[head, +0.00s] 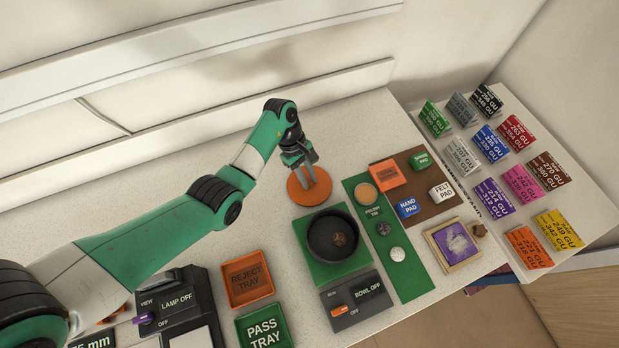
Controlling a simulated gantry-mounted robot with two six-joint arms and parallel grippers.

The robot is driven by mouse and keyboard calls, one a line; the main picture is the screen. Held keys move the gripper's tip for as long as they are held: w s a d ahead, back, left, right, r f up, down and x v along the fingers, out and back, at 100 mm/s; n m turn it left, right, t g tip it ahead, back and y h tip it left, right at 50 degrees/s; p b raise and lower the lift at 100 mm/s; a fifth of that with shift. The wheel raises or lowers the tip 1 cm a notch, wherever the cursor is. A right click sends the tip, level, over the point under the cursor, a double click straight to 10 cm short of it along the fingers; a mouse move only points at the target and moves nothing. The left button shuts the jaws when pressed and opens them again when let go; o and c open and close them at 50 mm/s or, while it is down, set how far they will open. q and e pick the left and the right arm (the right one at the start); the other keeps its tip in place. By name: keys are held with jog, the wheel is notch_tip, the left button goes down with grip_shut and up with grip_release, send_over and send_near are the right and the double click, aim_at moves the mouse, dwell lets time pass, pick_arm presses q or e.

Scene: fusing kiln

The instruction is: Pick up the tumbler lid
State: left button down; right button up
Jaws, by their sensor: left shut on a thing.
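The tumbler lid, which I take to be the round orange disc (309,188), is at the back of the counter, just behind the dark bowl. My left gripper (309,174) comes down on it from above and is shut on its middle. The fingers hide the part they grip. I cannot tell whether the lid rests on the counter or is slightly raised. The dark round bowl (315,246) is open on a green base (352,262), with a small brownish lump inside. My right gripper is not in view.
An orange reject tray (247,303) and green pass tray (284,316) lie at the front. A bowl switch box (341,318) stands before the bowl. A green strip (405,279) and brown board (431,208) with pads lie right. Colored cards fill the far right. The counter's back left is clear.

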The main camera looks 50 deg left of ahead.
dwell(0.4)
pick_arm(q)
jog(key=shift+r, duration=0.55)
jog(key=r+p, duration=0.2)
jog(key=r, duration=0.1)
jog(key=s+r, duration=0.1)
jog(key=shift+d+r+p, duration=0.15)
jog(key=shift+d+p, duration=0.2)
jog(key=shift+p, duration=0.05)
jog(key=s+d+r+p, duration=0.6)
jog(key=s+r+p, duration=0.1)
jog(key=s+p, duration=0.4)
jog(key=shift+d+r+p, duration=0.3)
jog(key=shift+d+p, duration=0.1)
jog(key=shift+p, duration=0.5)
jog(key=shift+w, duration=0.1)
